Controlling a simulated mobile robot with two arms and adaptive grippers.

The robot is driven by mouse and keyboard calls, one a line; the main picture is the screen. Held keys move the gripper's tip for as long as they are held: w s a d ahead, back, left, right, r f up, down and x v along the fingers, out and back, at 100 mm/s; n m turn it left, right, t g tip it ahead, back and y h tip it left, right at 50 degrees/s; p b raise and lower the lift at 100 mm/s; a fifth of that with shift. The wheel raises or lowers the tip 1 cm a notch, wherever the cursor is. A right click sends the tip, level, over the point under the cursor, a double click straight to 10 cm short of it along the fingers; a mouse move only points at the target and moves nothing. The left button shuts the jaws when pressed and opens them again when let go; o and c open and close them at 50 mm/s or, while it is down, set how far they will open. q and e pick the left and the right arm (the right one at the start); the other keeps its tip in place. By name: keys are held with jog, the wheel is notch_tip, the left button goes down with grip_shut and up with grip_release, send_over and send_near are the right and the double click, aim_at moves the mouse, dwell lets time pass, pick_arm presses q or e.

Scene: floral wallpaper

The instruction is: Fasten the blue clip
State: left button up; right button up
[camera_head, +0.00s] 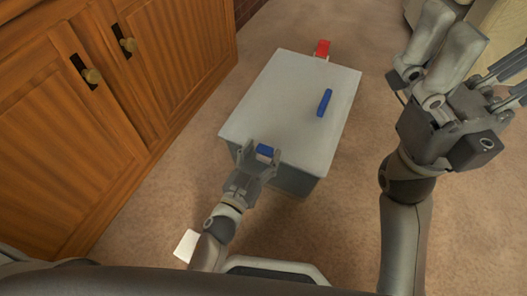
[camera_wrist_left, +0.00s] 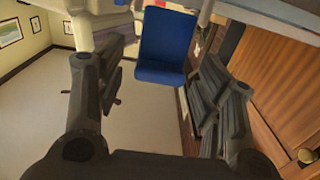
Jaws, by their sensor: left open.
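A box with a pale grey lid (camera_head: 285,85) stands on the floor with its lid down. The blue clip (camera_head: 265,150) is at the near edge of the box, and in the left wrist view it is a flat blue plate (camera_wrist_left: 165,45). My left gripper (camera_head: 260,165) is open at that edge. Its fingers are on either side of the clip, and I see a gap between them and the plate in the left wrist view (camera_wrist_left: 160,95). I cannot tell whether the clip is latched. My right gripper (camera_head: 505,88) is raised at the right, partly cut off by the picture edge.
A blue handle (camera_head: 324,103) lies on the lid. A red clip (camera_head: 322,49) sticks out at the far edge. Wooden cabinets (camera_head: 100,110) stand close on the left. Carpet (camera_head: 345,215) is clear to the right of the box.

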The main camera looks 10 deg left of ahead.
pick_arm(q)
jog(key=shift+w+d, duration=0.2)
jog(key=shift+w, duration=0.5)
